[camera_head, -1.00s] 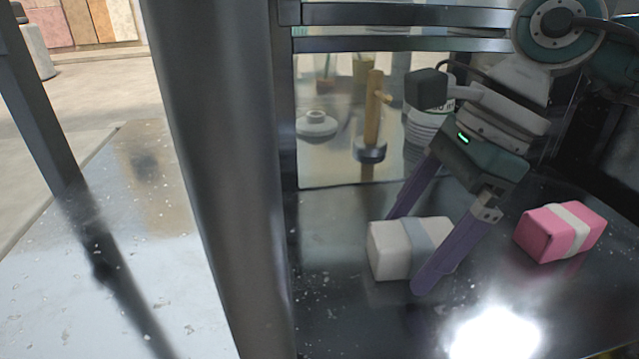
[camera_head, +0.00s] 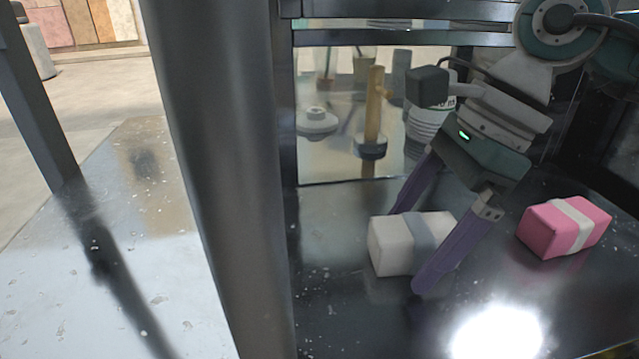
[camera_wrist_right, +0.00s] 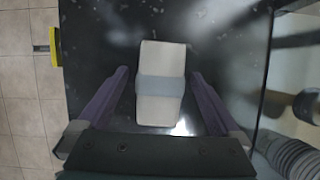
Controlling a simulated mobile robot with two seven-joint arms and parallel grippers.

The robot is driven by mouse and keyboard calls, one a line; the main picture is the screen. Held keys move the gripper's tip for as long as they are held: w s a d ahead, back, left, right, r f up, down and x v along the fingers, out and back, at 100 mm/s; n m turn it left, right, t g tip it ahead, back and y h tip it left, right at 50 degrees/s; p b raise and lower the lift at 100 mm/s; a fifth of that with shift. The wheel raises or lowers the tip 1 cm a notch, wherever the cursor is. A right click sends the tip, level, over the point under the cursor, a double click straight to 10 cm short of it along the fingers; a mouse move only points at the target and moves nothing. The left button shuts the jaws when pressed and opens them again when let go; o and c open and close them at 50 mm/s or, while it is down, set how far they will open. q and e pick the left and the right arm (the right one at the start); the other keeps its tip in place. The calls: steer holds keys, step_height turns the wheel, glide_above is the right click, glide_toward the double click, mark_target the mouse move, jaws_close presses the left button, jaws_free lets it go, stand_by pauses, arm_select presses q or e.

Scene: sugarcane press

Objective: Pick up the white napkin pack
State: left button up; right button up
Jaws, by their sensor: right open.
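The white napkin pack (camera_head: 391,246) with a grey band lies on the dark metal surface. It also shows in the right wrist view (camera_wrist_right: 161,105), between the two fingers and apart from both. My right gripper (camera_head: 409,250) is open, with its purple fingers on either side of the pack; the near finger covers part of the pack's right end. In the right wrist view the open fingers (camera_wrist_right: 160,88) point along the pack's sides. My left gripper is not in view.
A pink pack (camera_head: 564,227) with a white band lies to the right of the gripper. A thick metal post (camera_head: 225,180) stands at the left. A glass-like panel with a wooden-handled item (camera_head: 374,105) behind it is at the back.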

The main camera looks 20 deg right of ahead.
steer(key=shift+c, duration=0.2)
steer(key=c, duration=1.5)
steer(key=shift+r, duration=0.1)
